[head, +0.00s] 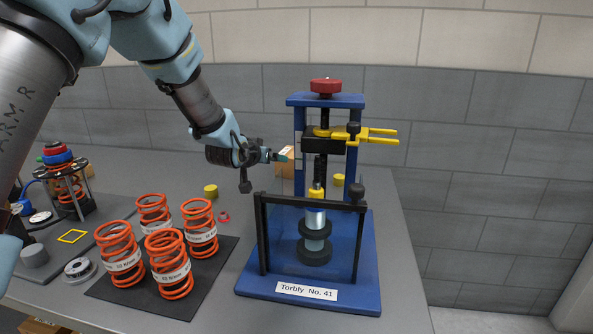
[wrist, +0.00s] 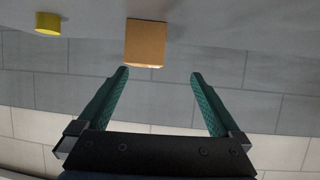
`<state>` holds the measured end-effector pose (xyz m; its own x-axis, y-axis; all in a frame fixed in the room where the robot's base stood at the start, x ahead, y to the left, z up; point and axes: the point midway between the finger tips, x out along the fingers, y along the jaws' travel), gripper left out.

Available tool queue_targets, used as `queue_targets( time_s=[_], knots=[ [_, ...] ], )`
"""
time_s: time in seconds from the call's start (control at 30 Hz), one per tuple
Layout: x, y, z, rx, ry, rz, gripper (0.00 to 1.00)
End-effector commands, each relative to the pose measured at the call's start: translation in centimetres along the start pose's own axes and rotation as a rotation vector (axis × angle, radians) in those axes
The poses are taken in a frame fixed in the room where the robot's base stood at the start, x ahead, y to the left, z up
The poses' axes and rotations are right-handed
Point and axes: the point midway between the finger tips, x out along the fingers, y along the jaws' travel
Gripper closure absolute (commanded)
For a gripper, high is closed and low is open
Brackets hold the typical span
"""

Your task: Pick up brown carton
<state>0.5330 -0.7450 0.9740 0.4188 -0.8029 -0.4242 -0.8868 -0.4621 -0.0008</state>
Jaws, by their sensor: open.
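The brown carton (wrist: 145,43) is a small orange-brown box in the wrist view, standing near the top, ahead of the fingertips and slightly left of the middle between them. In the head view the carton (head: 286,163) shows behind the blue press, partly hidden by my fingers and the press post. My gripper (wrist: 160,74) has two green fingers spread apart with nothing between them. In the head view my gripper (head: 284,154) points right, close to the carton; whether it touches cannot be told there. In the wrist view a gap shows between the fingertips and the carton.
The blue press (head: 305,285), with a yellow fork clamp (head: 370,136), stands just right of my gripper. Several orange springs (head: 168,262) stand on a black mat at the front. A yellow cylinder (wrist: 48,23) stands left of the carton in the wrist view. A grey wall (head: 480,150) lies behind.

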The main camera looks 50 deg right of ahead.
Motion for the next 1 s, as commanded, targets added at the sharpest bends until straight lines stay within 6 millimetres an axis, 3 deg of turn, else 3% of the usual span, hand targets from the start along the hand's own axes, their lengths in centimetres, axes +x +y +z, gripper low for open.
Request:
queue_targets(
  time_s=[0.03,0.17,0.4,0.67,1.0],
  knots=[
    [1.0,1.5,0.4,0.009,0.02,0.022,0.0],
    [2.4,3.0,-0.1,0.017,0.045,0.043,0.0],
    [5.8,3.1,-0.4,0.017,0.045,0.042,0.0],
    [7.6,3.3,-0.6,0.017,0.045,0.042,0.0],
    [11.7,3.7,-1.1,0.017,0.044,0.04,0.0]
  ],
)
